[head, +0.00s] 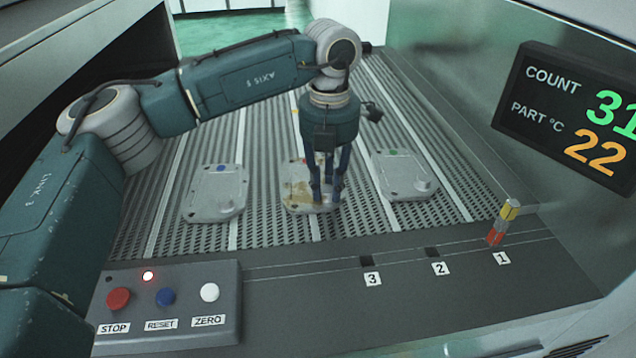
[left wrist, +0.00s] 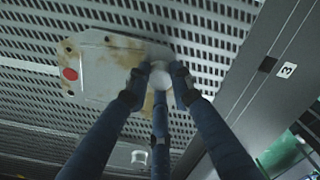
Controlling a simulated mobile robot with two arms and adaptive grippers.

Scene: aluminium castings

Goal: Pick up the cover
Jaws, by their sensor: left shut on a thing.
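Three grey cast covers lie in a row on the slatted bed in the head view. The middle cover (head: 296,196) has rusty brown stains; in the left wrist view its plate (left wrist: 105,80) shows a red dot at one end. My left gripper (head: 327,193) reaches down over it, and its fingers (left wrist: 160,85) are closed around the round pale knob at the cover's end. The fingers hide part of the knob. I cannot tell whether the cover is clear of the bed. My right gripper is not in view.
The left cover (head: 215,192) has a blue dot and the right cover (head: 403,174) a green one. A button box (head: 165,303) stands front left. A red-and-yellow post (head: 503,222) stands by label 1. A display (head: 570,115) hangs at right.

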